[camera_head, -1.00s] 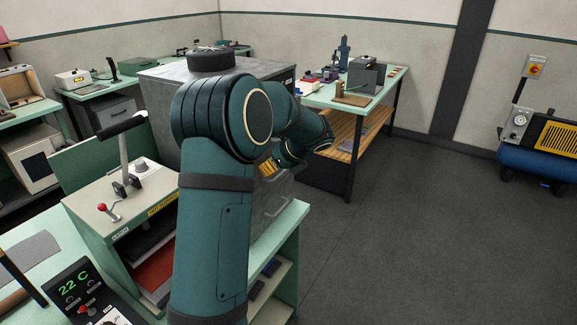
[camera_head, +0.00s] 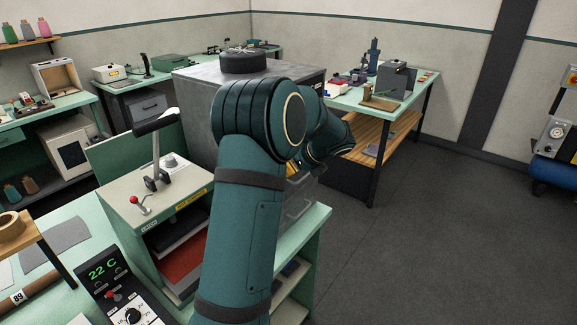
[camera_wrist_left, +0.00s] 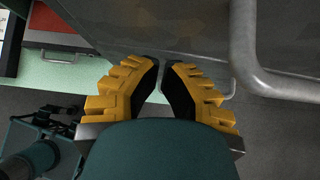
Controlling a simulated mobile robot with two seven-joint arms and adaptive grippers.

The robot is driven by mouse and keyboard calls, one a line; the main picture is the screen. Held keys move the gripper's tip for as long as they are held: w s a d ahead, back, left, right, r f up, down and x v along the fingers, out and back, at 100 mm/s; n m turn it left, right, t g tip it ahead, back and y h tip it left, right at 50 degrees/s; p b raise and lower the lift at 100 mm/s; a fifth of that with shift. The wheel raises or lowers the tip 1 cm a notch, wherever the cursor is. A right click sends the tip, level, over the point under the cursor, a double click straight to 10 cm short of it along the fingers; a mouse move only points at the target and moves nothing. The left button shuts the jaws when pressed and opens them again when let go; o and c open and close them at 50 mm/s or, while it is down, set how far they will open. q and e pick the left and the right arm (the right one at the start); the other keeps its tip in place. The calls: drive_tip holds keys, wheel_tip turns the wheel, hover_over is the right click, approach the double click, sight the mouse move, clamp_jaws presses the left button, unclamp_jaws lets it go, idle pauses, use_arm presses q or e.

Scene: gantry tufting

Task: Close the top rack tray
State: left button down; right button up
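A large grey metal cabinet (camera_head: 195,100) stands behind my arm, with a dark round thing on top. A metal bar handle (camera_head: 300,207) shows low at its right side; I cannot tell which tray it belongs to. My left gripper (camera_head: 296,168), with yellow fingers, is at this side, mostly hidden by my arm. In the left wrist view my left gripper (camera_wrist_left: 160,66) has its fingertips nearly together with nothing between them. A metal bar handle (camera_wrist_left: 243,60) is to its right, apart from the fingers, beside a grey metal surface (camera_wrist_left: 180,25). My right gripper is not in view.
A bench press with a lever (camera_head: 155,150) and a red slab inside (camera_head: 185,265) stands left of my arm. A control box (camera_head: 120,290) reads 22 C. A workbench (camera_head: 345,108) stands behind to the right. Open floor (camera_head: 430,240) lies to the right.

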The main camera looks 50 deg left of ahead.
use_arm(q)
drive_tip(key=d+f+v, duration=0.1)
drive_tip(key=v, duration=1.1)
drive_tip(key=shift+d+p, duration=0.3)
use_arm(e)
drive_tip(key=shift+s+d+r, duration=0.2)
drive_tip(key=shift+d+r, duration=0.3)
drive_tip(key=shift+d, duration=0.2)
use_arm(q)
drive_tip(key=shift+w+f, duration=0.1)
drive_tip(key=shift+f, duration=0.05)
drive_tip(key=s+d+f+n+t+h+b, duration=0.15)
drive_tip(key=d+f+h, duration=0.25)
drive_tip(key=d+f, duration=0.9)
drive_tip(key=d+f+n+t+h+b, duration=0.1)
drive_tip(key=d+f+n+h+b, duration=0.2)
drive_tip(key=d+f, duration=0.9)
drive_tip(key=s+d+f+n+t+h+b, duration=0.1)
drive_tip(key=s+d+f+n+h+b, duration=0.1)
drive_tip(key=s+d+f+n, duration=0.4)
drive_tip(key=s+d+f+n+h+b, duration=0.2)
drive_tip(key=s+d+f+n, duration=0.4)
drive_tip(key=f, duration=0.7)
drive_tip(key=shift+s+d+f+n+t+h, duration=0.35)
drive_tip(key=shift+s+h, duration=0.35)
drive_tip(key=shift+h, duration=0.2)
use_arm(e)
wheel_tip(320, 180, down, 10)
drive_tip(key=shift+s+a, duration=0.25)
